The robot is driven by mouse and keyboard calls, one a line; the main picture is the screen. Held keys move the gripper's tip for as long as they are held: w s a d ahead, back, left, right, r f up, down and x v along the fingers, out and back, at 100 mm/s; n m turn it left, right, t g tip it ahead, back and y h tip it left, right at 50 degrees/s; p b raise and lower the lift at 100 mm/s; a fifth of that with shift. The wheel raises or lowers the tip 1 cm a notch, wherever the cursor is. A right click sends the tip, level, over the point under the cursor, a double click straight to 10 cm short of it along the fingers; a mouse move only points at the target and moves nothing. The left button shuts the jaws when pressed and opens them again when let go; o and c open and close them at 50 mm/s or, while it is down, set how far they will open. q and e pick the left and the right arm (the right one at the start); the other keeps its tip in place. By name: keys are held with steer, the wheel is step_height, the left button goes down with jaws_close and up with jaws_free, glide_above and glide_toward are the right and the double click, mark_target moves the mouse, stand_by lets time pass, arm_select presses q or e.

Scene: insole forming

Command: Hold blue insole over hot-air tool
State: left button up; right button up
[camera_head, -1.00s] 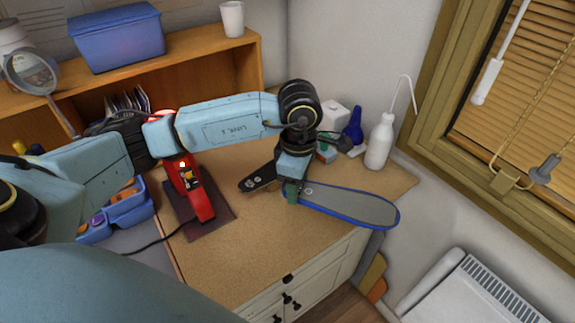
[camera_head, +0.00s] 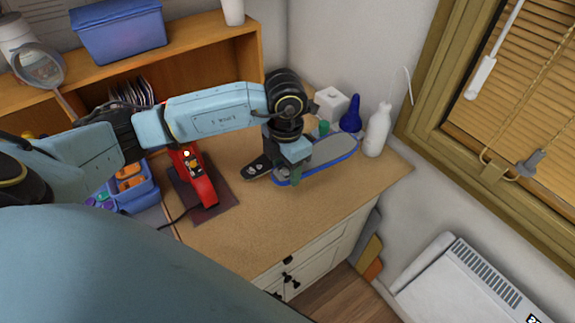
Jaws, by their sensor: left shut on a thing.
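The blue insole (camera_head: 332,151), grey on top with a blue rim, is in the head view at the right rear of the wooden worktop. My left gripper (camera_head: 293,176) is shut on its near left end. The insole's far end points to the back right, close to the bottles. I cannot tell whether it touches the worktop. The red hot-air tool (camera_head: 205,190) rests on a dark mat (camera_head: 225,197), left of my gripper and apart from the insole. My left arm hides part of the scene behind it. My right gripper is not in view.
A white bottle (camera_head: 377,132), a blue bottle (camera_head: 351,115) and a white box (camera_head: 331,103) stand near the insole. A blue bin (camera_head: 136,190) stands left. The front worktop (camera_head: 270,225) is clear.

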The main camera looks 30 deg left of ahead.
arm_select(q)
steer(key=s+a+r+m+b, duration=0.1)
steer(key=s+a+r+b, duration=0.15)
steer(key=a+r, duration=0.4)
steer(key=s+a+r+m+b, duration=0.1)
steer(key=s+a+r, duration=0.2)
steer(key=a, duration=0.7)
steer(key=s+a+r+m+b, duration=0.1)
steer(key=s+a+r, duration=0.2)
steer(key=a+r, duration=0.35)
steer(key=s+a+r+m+b, duration=0.1)
steer(key=s+a+r+b, duration=0.1)
steer(key=s+a+r, duration=0.4)
steer(key=w+a+p, duration=0.2)
steer(key=a+p, duration=0.3)
steer(key=a, duration=0.2)
step_height(320, 180, down, 6)
steer(key=a+b, duration=0.1)
steer(key=b, duration=0.4)
steer(key=shift+w+m, duration=0.3)
steer(key=s+d+r+p, duration=0.2)
steer(key=d+r+p, duration=0.2)
steer(key=r, duration=0.5)
steer(key=shift+d, duration=0.3)
